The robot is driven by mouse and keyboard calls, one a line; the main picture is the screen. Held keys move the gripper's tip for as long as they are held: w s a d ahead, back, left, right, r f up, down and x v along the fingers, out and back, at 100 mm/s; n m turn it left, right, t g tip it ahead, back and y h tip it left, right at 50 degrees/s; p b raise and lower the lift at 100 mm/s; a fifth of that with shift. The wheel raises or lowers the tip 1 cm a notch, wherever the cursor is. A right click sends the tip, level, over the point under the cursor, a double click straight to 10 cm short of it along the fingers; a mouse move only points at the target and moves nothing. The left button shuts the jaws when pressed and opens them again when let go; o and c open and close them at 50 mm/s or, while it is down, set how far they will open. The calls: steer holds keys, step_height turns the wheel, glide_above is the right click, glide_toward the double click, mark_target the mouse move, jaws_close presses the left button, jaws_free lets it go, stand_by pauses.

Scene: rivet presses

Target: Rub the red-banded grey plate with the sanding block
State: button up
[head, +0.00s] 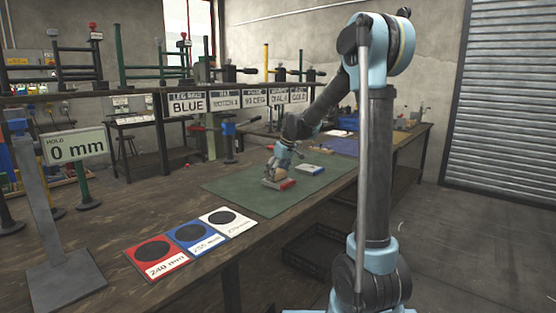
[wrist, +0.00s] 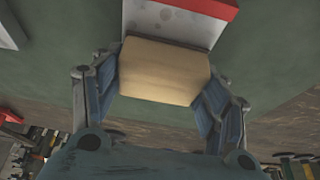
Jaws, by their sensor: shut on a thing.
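My gripper (head: 271,174) is shut on a tan sanding block (wrist: 163,72), held between its two blue-padded fingers in the wrist view. The red-banded grey plate (head: 284,185) lies on the green mat under my gripper in the head view. In the wrist view the plate (wrist: 170,23) shows spotted grey with a red band along its top and right. The block covers the plate's near edge in that view. I cannot tell whether block and plate touch. In the head view the block is small and partly hidden by my fingers.
The green mat (head: 240,195) lies on a long wooden bench. Red (head: 158,256), blue (head: 192,236) and white (head: 228,218) marked pads lie nearer.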

steer(key=shift+a+r, duration=0.15)
steer(key=shift+r, duration=3.75)
